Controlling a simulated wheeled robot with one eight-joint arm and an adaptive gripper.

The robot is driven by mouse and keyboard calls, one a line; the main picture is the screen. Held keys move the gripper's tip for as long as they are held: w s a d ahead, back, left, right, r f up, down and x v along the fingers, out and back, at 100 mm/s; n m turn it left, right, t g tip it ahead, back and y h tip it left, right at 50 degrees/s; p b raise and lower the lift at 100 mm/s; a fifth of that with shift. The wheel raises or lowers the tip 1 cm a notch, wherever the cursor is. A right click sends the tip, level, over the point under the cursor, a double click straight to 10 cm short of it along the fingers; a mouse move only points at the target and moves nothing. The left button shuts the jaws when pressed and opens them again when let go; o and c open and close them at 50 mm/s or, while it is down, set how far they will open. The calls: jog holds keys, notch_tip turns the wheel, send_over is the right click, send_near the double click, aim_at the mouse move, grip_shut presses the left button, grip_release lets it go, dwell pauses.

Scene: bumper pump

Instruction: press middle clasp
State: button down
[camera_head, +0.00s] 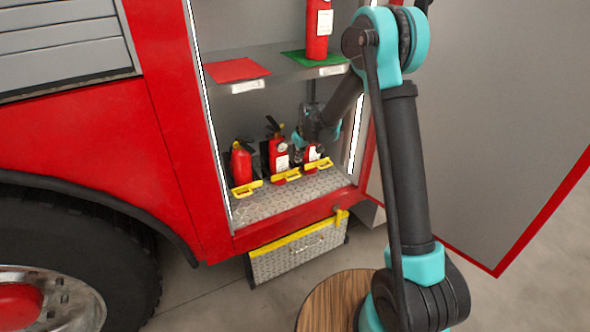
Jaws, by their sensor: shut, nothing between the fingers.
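Three yellow clasps sit in a row at the front of the lower compartment's floor. The middle clasp (287,176) is in front of the middle red fire extinguisher (278,158). The left clasp (246,189) is in front of the left extinguisher (241,165), and the right clasp (318,165) is in front of the right extinguisher (312,154). My gripper (304,146) is shut and empty. It is inside the compartment, above and to the right of the middle clasp, close to the right extinguisher and partly covering it. Its fingertips are small and hard to make out.
A shelf (283,72) above holds a red mat (236,70), a green mat (309,57) and another extinguisher (318,30). The open grey door (480,130) stands at the right. A metal drawer with a yellow edge (299,247) is below the compartment.

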jog(key=x, duration=1)
jog(key=shift+s, duration=0.15)
